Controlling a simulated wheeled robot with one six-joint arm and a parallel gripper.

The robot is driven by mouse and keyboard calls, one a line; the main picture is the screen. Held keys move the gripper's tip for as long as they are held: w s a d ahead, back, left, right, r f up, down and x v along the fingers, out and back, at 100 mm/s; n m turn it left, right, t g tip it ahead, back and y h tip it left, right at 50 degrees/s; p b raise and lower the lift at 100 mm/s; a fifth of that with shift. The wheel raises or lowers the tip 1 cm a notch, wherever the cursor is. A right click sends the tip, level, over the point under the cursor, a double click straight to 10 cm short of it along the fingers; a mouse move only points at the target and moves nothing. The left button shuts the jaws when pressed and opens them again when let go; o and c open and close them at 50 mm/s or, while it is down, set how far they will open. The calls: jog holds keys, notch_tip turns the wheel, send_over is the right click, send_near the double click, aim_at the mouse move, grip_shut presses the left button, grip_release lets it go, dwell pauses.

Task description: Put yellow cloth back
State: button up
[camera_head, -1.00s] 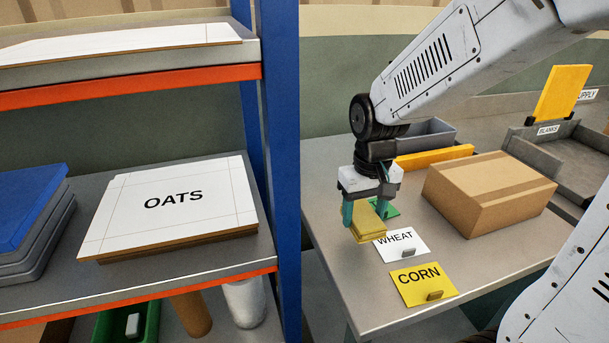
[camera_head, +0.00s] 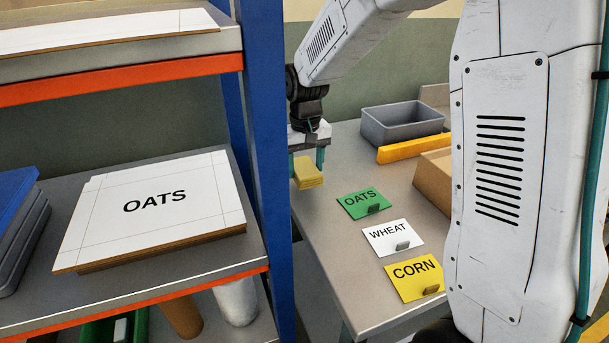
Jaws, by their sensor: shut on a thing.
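The yellow cloth (camera_head: 307,173) is a small folded block at the left edge of the grey table, beside the blue shelf post. My gripper (camera_head: 308,160) is shut on it, with a teal finger showing on its right.
Green OATS (camera_head: 358,198), white WHEAT (camera_head: 386,236) and yellow CORN (camera_head: 410,270) cards lie on the table (camera_head: 345,265). The blue post (camera_head: 262,130) is close left of my gripper.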

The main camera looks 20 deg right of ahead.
aim_at(305, 167)
jog(key=shift+w+f, duration=0.1)
jog(key=shift+f, duration=1.65)
jog(key=shift+f, duration=0.1)
jog(key=o, duration=0.9)
jog(key=shift+o, duration=0.2)
